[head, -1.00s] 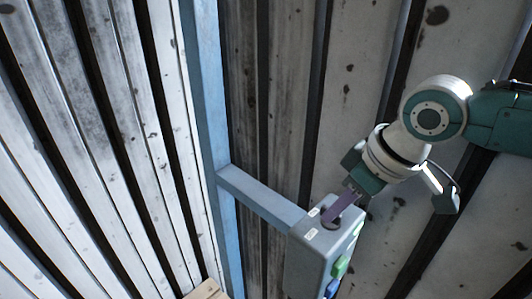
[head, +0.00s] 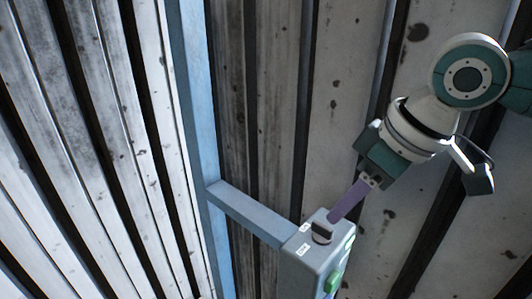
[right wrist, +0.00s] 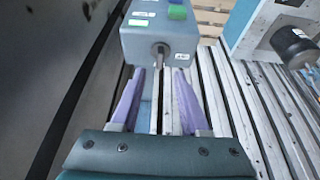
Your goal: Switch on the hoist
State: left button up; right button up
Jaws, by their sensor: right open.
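The control box (head: 312,262) is grey-blue and hangs at the lower middle of the head view. It carries a dark rotary knob (head: 321,233) on its upper face, with two white labels beside it. My right gripper (head: 335,217) is open, its purple fingers close behind the knob in the head view. In the right wrist view, the fingers (right wrist: 157,85) stand apart on either side of the line to the knob (right wrist: 160,50), with nothing held. I cannot tell whether they touch it. My left gripper is not in view.
A blue post (head: 198,140) and crossbar (head: 250,215) hold the box. Ribbed metal walls stand around. A black cylinder (right wrist: 293,45) is at right.

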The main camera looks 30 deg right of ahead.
jog(key=shift+v, duration=1.85)
